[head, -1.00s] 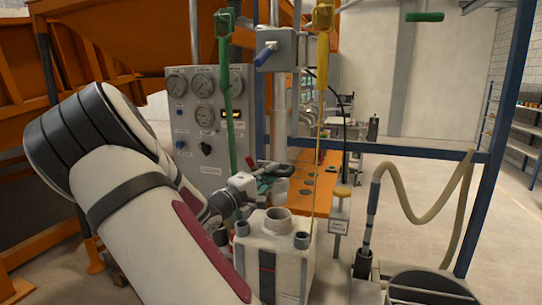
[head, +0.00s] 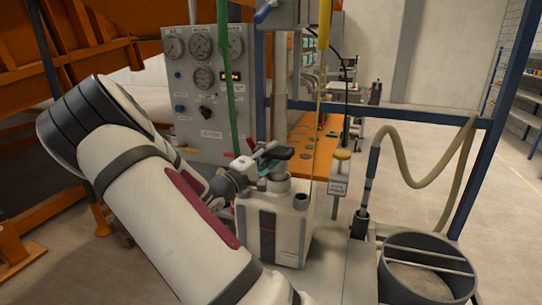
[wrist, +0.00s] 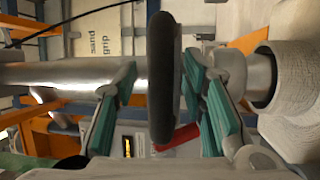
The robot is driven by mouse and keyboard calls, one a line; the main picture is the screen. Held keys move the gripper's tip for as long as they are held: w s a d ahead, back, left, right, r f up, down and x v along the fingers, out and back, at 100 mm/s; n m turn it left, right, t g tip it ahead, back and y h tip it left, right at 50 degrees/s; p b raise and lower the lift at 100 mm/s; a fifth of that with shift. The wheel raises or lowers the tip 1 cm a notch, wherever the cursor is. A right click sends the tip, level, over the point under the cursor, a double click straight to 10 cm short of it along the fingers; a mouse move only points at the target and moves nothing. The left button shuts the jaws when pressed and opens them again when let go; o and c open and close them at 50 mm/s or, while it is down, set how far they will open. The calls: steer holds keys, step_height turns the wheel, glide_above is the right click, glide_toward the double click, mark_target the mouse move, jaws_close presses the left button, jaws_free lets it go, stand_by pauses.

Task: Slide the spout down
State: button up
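The spout is most likely the bright metal pipe (wrist: 70,75) with a dark rounded flange (wrist: 163,80); it runs sideways across the wrist view. In the head view this pipe (head: 279,100) stands upright above the collar of a white box (head: 255,222). My gripper (wrist: 160,105) has its teal pads on either side of the flange. The right pad is close to it or touching; a gap shows at the left pad. Past the right pad, the pipe's lower end is near the pale collar (wrist: 295,85); I cannot tell whether they touch. The head view shows my gripper (head: 272,158) just above the box.
A gauge panel (head: 205,85) stands behind the arm. A green pole (head: 226,80) and a yellow handle (head: 324,25) hang nearby. A tan hose (head: 410,195) and a round bin (head: 428,262) are at the right. Open floor lies beyond.

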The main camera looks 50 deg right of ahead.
steer(key=a+f, duration=0.2)
steer(key=a, duration=0.9)
steer(key=shift+a, duration=0.4)
